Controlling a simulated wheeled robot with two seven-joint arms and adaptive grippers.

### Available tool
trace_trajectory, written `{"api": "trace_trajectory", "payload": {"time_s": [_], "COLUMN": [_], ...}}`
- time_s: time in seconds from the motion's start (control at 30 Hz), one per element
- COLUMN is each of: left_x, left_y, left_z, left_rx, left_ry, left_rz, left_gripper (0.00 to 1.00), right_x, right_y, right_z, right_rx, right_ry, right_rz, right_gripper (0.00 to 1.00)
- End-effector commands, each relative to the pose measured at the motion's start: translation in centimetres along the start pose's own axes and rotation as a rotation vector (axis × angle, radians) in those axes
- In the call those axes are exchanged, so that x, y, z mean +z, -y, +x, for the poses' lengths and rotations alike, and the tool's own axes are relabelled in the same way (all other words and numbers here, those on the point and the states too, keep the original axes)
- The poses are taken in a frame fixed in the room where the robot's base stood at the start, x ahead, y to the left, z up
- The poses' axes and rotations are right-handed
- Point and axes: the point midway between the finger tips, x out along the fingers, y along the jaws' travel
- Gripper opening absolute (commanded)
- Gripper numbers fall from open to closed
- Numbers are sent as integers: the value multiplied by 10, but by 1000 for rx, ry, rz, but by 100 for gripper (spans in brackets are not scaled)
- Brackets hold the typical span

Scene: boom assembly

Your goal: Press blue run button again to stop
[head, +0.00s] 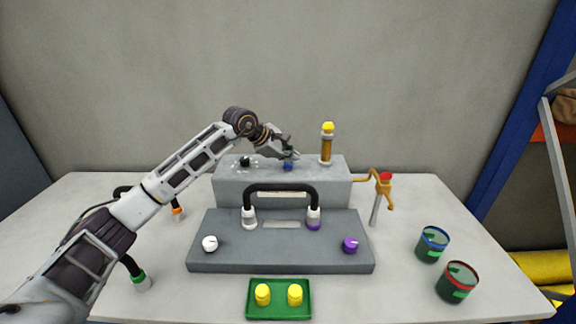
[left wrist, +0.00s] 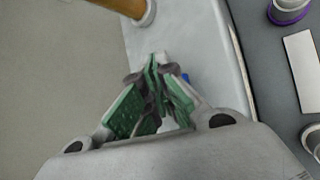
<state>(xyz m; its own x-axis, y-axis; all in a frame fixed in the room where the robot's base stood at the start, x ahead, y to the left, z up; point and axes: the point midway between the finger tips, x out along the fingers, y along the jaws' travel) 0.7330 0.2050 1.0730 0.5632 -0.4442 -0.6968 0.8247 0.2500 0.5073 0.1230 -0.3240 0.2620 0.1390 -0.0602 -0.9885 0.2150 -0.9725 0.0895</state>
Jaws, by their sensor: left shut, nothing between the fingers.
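The blue run button (head: 287,167) sits on top of the grey box (head: 235,188) at the back of the table. My left gripper (head: 290,153) is shut and empty, its fingertips just above the blue button in the head view. Whether they touch it I cannot tell. In the left wrist view the closed green-padded fingers (left wrist: 154,68) hide most of the button, and only a small blue part (left wrist: 186,77) shows beside them. My right gripper is not in view.
A column with a yellow top (head: 327,143) stands on the box right of the gripper. A black knob (head: 244,161) is on its left. In front are a grey panel (head: 280,258) with a black hose, a green tray (head: 279,312) and two cups (head: 432,244) at right.

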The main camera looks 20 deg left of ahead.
Motion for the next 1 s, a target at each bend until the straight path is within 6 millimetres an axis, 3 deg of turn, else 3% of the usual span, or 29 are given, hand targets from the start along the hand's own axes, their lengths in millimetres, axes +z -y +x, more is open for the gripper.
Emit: {"api": "trace_trajectory", "payload": {"time_s": [1.0], "left_x": [-4], "left_y": [4], "left_z": [6], "left_rx": [-1], "left_ry": [-1], "left_rz": [0], "left_gripper": [0], "right_x": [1], "right_y": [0], "right_z": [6], "right_rx": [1], "right_ry": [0], "right_rz": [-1], "right_gripper": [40]}}
